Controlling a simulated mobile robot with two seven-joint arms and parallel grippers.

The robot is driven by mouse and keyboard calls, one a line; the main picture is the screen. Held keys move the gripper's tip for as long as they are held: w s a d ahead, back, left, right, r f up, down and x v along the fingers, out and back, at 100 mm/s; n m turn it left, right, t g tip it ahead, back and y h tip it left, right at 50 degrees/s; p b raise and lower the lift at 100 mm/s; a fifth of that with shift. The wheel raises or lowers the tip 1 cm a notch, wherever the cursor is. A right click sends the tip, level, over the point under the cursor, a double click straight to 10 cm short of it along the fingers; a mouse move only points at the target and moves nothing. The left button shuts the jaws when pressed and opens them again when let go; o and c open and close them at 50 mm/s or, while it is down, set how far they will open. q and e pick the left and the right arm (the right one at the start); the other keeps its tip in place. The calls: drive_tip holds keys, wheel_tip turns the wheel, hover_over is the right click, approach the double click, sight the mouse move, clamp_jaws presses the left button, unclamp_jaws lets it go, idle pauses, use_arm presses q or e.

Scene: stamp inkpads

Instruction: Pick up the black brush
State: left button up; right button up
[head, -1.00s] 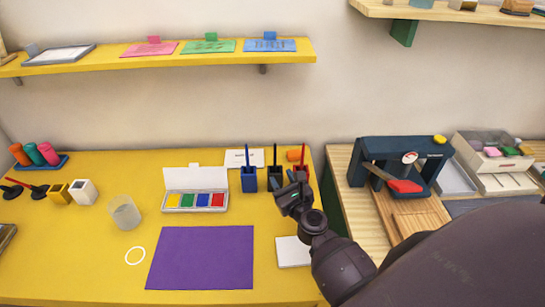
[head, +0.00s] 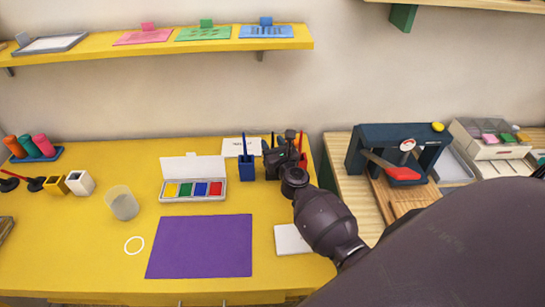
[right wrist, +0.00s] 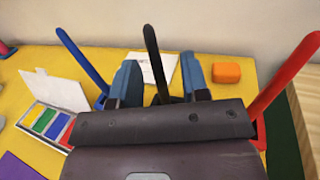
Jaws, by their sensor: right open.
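The black brush (right wrist: 154,60) stands upright in the right wrist view, with its handle between the two blue-grey fingers of my right gripper (right wrist: 159,76). The fingers are open, one on each side of the handle, with a gap visible on both sides. The brush's lower end is hidden behind the gripper body. In the head view my right gripper (head: 281,155) is at the brush stands near the table's back right and largely covers the black brush. My left gripper is not in view.
A blue brush (right wrist: 84,58) stands left of the gripper and a red brush (right wrist: 288,72) right of it, both close. An orange block (right wrist: 226,72) lies behind. The open inkpad case (head: 194,190) and purple mat (head: 200,246) lie left on the yellow table.

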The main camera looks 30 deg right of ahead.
drive_tip(key=shift+x, duration=1.1)
clamp_jaws()
drive_tip(key=shift+r, duration=0.1)
